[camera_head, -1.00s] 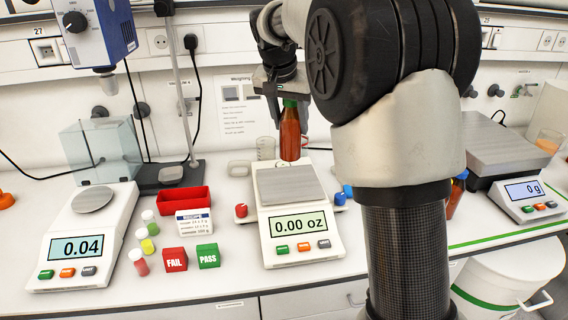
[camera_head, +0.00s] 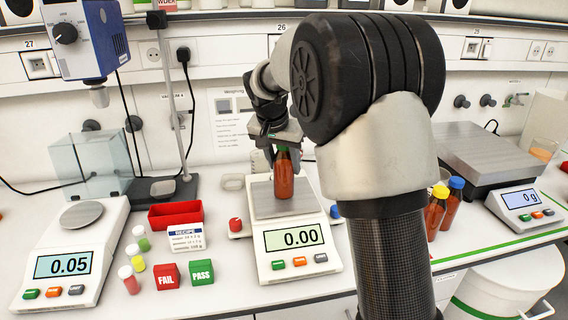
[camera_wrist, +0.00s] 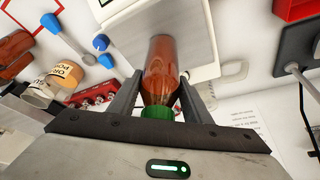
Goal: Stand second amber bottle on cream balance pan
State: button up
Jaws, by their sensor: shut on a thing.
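My gripper (camera_head: 283,151) is shut on an amber bottle (camera_head: 284,178) with a green cap, filled with reddish-brown liquid. The bottle is upright over the steel pan (camera_head: 262,205) of the cream balance in the middle of the bench. I cannot tell whether its base touches the pan. The balance display (camera_head: 293,238) reads 0.00. In the wrist view, the bottle (camera_wrist: 162,62) lies between both fingers (camera_wrist: 160,84), with the green cap (camera_wrist: 157,113) near the palm. Two more amber bottles, one yellow-capped (camera_head: 436,212) and one blue-capped (camera_head: 451,205), stand right of my arm.
Another balance (camera_head: 62,265) at left reads 0.05. A red tray (camera_head: 175,216), a recipe card (camera_head: 187,240), small capped vials (camera_head: 137,262), and FAIL (camera_head: 167,277) and PASS (camera_head: 202,273) blocks lie between the balances. A larger scale (camera_head: 513,204) stands at right.

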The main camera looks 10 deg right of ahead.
jog(key=shift+f, duration=0.15)
jog(key=o, duration=1.3)
jog(key=shift+c, duration=0.2)
